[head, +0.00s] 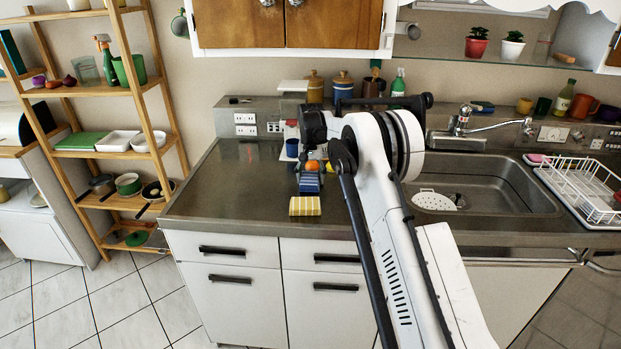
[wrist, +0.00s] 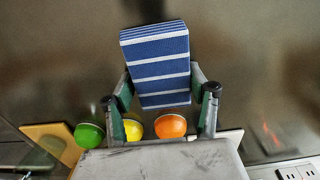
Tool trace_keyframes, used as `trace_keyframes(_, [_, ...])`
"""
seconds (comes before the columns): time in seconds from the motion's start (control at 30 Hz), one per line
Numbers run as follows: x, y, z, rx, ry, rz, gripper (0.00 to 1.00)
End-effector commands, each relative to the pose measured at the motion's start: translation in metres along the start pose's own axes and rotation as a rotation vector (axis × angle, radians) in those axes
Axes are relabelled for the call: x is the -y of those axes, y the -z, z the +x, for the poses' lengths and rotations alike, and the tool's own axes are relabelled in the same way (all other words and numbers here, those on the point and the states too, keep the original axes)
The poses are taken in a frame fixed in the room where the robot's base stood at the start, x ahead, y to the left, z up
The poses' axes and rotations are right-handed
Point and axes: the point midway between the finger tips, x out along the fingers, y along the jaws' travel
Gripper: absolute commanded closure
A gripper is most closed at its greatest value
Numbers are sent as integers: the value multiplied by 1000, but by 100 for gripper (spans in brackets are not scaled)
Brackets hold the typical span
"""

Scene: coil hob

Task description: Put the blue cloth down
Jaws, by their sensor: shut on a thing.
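The blue cloth (wrist: 156,65) has white stripes and looks like a folded rectangle. My gripper (wrist: 161,86) is shut on it, with one finger against each long side near its lower end in the wrist view. In the head view the blue cloth (head: 309,184) shows over the counter left of my arm, just behind a yellow-and-white striped cloth (head: 305,206). My arm hides part of the gripper there. I cannot tell whether the blue cloth touches the counter.
An orange (wrist: 170,126), a lemon (wrist: 133,130) and a green fruit (wrist: 89,135) sit near the gripper's base in the wrist view. A blue mug (head: 292,148) stands behind. The grey counter (head: 225,190) is clear to the left. The sink (head: 490,185) lies right.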

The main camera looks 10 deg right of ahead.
Motion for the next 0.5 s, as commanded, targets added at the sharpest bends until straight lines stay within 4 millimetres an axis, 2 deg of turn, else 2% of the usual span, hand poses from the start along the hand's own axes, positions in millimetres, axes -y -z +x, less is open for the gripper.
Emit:
trace_keyframes(0.37, [0, 0, 5, 0, 0, 0, 90])
trace_keyframes(0.4, [0, 0, 5, 0, 0, 0, 44])
trace_keyframes(0.5, [0, 0, 4, 0, 0, 0, 30])
